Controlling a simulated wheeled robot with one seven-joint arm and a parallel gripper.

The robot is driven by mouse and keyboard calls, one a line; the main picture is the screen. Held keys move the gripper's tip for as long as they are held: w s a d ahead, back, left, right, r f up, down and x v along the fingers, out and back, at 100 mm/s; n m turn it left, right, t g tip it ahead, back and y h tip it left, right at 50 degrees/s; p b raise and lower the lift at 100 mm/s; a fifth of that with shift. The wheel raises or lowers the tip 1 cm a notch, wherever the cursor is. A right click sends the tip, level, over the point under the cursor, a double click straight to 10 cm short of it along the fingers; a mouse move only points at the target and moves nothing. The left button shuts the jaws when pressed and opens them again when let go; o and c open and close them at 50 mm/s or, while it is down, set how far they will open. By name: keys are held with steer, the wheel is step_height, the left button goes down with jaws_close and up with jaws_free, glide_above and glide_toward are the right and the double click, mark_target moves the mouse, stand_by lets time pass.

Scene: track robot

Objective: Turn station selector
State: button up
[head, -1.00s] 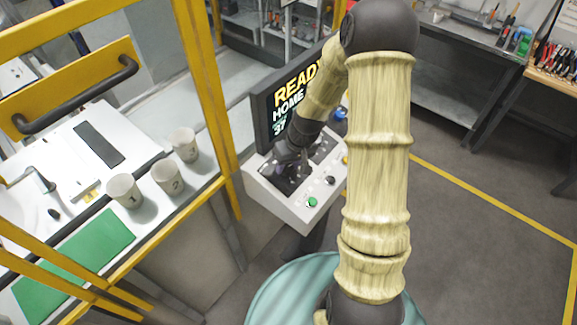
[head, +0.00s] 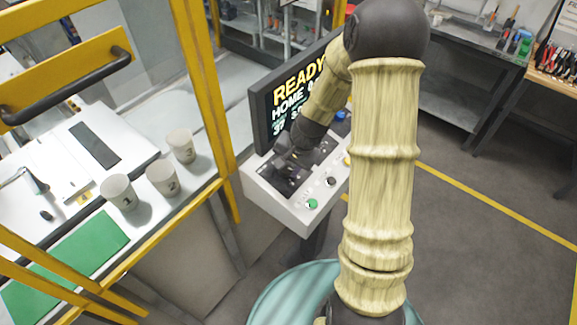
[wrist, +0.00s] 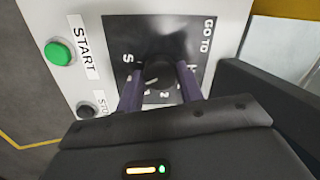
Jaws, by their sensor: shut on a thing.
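The station selector is a round black knob (wrist: 160,73) on a dark plate lettered GO TO, seen in the wrist view. The plate has markings around the knob, partly hidden by my fingers. My gripper (wrist: 160,85) is shut on the knob, with one dark purple finger on each side of it. In the head view my gripper (head: 284,160) is at the control console (head: 256,190), over its dark panel, and hides the knob there.
A green START button (wrist: 57,53) and a black STOP button (wrist: 85,110) are beside the plate. A screen (head: 262,125) reading READY and HOME stands behind the console. A yellow frame (head: 205,90) and a bench with numbered cups (head: 118,192) are at left.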

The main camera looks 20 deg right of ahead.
steer(key=shift+w+m, duration=0.1)
steer(key=shift+m, duration=0.4)
steer(key=shift+r, duration=0.1)
steer(key=o, duration=1)
steer(key=b+v, duration=0.2)
steer(key=v, duration=1.5)
steer(key=s+a+f+n+h, duration=0.2)
steer(key=s+a+f+n, duration=0.2)
steer(key=s+f+n, duration=0.3)
steer(key=s+n, duration=0.2)
steer(key=s, duration=0.2)
steer(key=shift+f+h, duration=0.2)
steer(key=shift+h, duration=0.1)
